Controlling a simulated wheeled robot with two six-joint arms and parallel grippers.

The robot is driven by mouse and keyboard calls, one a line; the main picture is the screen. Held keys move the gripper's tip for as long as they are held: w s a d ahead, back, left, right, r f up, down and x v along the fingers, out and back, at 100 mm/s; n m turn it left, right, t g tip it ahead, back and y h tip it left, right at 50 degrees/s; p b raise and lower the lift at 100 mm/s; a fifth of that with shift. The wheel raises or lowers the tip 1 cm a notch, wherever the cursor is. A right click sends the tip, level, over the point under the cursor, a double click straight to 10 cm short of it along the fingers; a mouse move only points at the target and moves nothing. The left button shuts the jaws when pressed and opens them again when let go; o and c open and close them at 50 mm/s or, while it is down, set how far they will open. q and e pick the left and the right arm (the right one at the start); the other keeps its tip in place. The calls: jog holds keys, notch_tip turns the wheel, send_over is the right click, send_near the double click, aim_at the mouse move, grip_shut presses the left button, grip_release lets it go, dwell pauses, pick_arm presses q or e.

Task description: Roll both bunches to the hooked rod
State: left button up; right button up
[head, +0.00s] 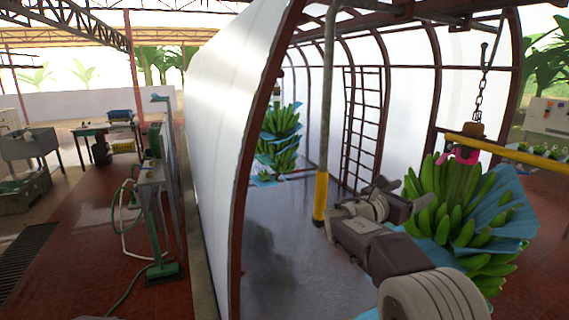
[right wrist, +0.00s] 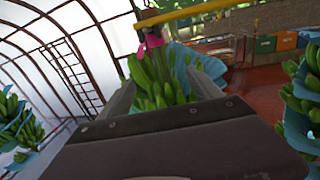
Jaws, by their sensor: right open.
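A green banana bunch (head: 447,190) with blue sheets between its hands hangs from a chain (head: 480,95) at the right, with a pink ribbon (head: 460,154) at its top. A second bunch (head: 283,125) hangs farther back, inside the arched tunnel. A yellow rod (head: 510,154) runs across the top of the near bunch; I cannot make out a hook on it. My right gripper (head: 408,197) is open beside the near bunch's left side. In the right wrist view, bananas (right wrist: 155,85) show beyond and between its fingers; contact is unclear. My left gripper is out of view.
A yellow-based post (head: 321,195) stands just left of my right gripper. A white tunnel wall (head: 215,130) with a dark red frame stands left of it. More bunches (right wrist: 305,105) hang at the right wrist view's right edge. The tunnel floor (head: 275,235) is clear.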

jog(key=s+d+f+m+g+b, duration=0.1)
jog(key=s+d+f+g, duration=0.1)
jog(key=s+d+f, duration=0.3)
jog(key=s+a+f+m+g+y+b, duration=0.1)
jog(key=s+a+f+m+g+y, duration=0.2)
jog(key=s+f, duration=0.5)
jog(key=s+f+m+g+y+b, duration=0.1)
jog(key=s+f+m+g+y, duration=0.2)
jog(key=f, duration=0.9)
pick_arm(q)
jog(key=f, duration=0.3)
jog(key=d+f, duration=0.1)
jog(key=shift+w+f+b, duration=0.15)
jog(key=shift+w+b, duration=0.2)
pick_arm(e)
jog(key=s+a+f+m+y, duration=0.9)
jog(key=s+a+f+m, duration=0.4)
jog(key=m, duration=0.4)
jog(key=shift+s+a+f+m+g, duration=0.35)
jog(key=shift+a+f, duration=0.3)
jog(key=shift+a, duration=0.25)
